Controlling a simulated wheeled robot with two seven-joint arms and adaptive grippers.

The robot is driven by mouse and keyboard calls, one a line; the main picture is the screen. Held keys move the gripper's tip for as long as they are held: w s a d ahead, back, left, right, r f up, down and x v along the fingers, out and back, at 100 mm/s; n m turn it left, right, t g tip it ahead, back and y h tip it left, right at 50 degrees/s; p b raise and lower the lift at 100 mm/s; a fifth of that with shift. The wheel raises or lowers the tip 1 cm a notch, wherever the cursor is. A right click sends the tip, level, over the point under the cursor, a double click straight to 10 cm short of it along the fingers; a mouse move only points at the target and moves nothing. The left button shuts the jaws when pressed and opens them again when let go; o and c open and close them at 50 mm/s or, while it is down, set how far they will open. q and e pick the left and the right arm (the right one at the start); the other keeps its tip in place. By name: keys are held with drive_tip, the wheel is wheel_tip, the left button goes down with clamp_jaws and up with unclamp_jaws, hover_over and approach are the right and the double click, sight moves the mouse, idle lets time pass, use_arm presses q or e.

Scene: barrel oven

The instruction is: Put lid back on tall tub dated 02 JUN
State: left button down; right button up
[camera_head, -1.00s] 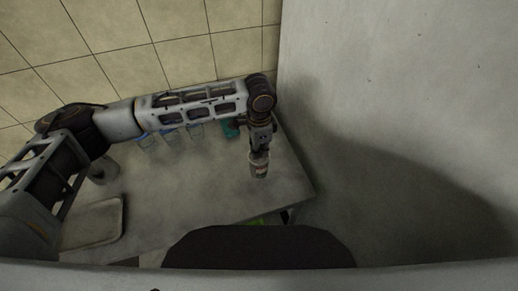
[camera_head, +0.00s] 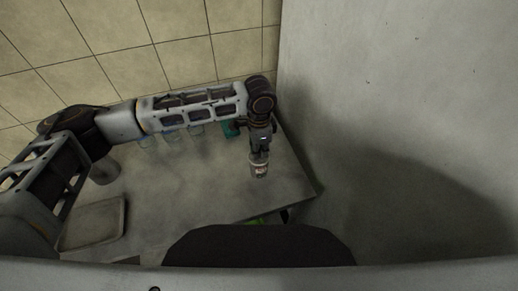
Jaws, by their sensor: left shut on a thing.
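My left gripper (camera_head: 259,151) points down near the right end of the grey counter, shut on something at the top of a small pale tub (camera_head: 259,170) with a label. I cannot tell whether it grips the tub or a lid on it. The label is too small to read, so no date shows. Several clear tubs, one of them here (camera_head: 196,130), stand in a row along the tiled wall, partly hidden behind my left forearm. A green thing (camera_head: 230,129) stands at the right end of that row. My right gripper is out of view.
The grey counter (camera_head: 190,185) is clear in its middle. A shallow tray (camera_head: 94,222) lies at the front left, and a grey cylindrical container (camera_head: 105,170) stands behind it.

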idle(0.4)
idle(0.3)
use_arm(q)
drive_tip(key=c, duration=1.5)
unclamp_jaws()
drive_tip(key=shift+o, duration=0.6)
drive_tip(key=o, duration=0.4)
